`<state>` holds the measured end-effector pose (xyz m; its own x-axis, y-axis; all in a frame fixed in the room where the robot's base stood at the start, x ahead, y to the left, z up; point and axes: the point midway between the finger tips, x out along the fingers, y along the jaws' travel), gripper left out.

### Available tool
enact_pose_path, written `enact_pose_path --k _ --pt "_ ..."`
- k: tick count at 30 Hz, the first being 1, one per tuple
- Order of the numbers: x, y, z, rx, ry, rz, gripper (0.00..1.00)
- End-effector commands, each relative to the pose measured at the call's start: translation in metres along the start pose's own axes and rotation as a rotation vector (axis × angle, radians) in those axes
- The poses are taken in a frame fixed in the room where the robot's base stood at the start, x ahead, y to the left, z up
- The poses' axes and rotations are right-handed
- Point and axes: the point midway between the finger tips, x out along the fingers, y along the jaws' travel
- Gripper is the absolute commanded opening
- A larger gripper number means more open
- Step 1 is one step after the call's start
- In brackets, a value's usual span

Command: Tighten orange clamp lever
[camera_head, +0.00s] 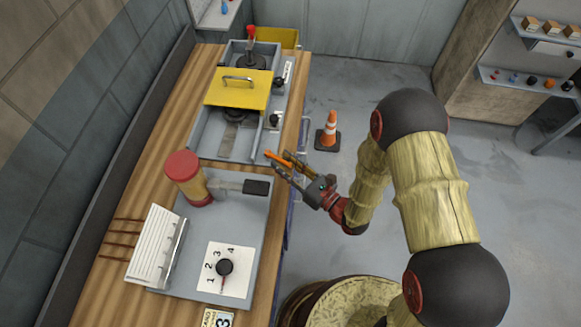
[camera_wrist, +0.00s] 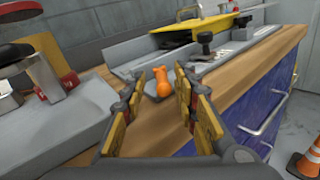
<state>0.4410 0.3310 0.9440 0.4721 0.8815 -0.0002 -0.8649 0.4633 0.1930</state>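The orange clamp lever (camera_wrist: 158,82) stands at the edge of the wooden table, on the grey fixture's near side. In the wrist view it shows between my two fingers, with gaps visible on both sides. In the head view the orange lever (camera_head: 273,155) is partly covered by my gripper (camera_head: 282,163), which reaches in from the right. In the wrist view my gripper (camera_wrist: 160,76) is open, its yellow-padded fingers apart. I cannot tell how far the lever sits ahead of the fingertips. The lever's base is not clear.
A grey tray fixture (camera_head: 196,137) with a yellow handled cover (camera_head: 240,92) stands farther along the table. A traffic cone (camera_head: 329,130) stands on the floor.

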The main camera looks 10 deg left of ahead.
Motion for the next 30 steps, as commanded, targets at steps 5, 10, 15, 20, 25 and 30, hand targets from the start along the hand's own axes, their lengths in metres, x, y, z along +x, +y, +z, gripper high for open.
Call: enact_pose_path --k 5,10,15,20,25,30 --pt "-0.019 -0.002 0.000 0.001 0.001 -0.005 0.30" --pt "-0.049 -0.002 0.000 0.002 0.001 -0.006 0.30" --pt "-0.076 -0.002 0.000 0.002 0.001 -0.006 0.30" --pt "-0.097 -0.001 0.000 0.002 0.000 -0.004 0.30" --pt "-0.112 -0.001 -0.001 0.001 0.001 -0.002 0.30" --pt "-0.118 0.000 0.000 0.001 0.001 0.000 0.30"
